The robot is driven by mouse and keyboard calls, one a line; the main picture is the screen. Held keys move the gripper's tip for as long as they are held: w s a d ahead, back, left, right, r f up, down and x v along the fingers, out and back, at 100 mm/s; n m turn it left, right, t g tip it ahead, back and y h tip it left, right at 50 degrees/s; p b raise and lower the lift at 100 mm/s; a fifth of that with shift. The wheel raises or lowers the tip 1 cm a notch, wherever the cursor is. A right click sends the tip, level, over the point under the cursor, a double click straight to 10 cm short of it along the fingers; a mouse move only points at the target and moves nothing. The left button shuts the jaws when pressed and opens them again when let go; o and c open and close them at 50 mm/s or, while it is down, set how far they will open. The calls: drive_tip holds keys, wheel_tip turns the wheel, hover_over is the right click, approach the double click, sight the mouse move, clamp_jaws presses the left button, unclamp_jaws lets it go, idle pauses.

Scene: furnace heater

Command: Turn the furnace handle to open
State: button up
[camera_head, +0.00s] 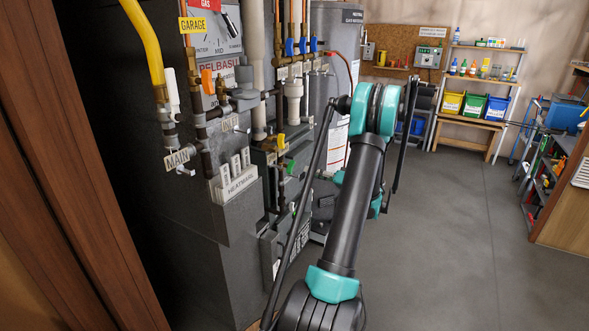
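The dark grey furnace (215,260) stands at the left, with pipes, valves and labels on its front. My arm rises through the middle, right of the furnace. My gripper cannot be made out; the arm may hide it.
A grey water heater tank (335,60) stands behind the furnace. A brown wooden frame (80,190) lines the left edge. Shelves with yellow, green and blue bins (474,108) stand at the back. A blue rack (560,112) is at right. The grey floor (450,250) is clear at centre right.

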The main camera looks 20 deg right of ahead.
sight(291, 167)
drive_tip(key=x, duration=0.8)
drive_tip(key=shift+w+a, duration=0.1)
drive_tip(key=shift+c, duration=0.6)
clamp_jaws()
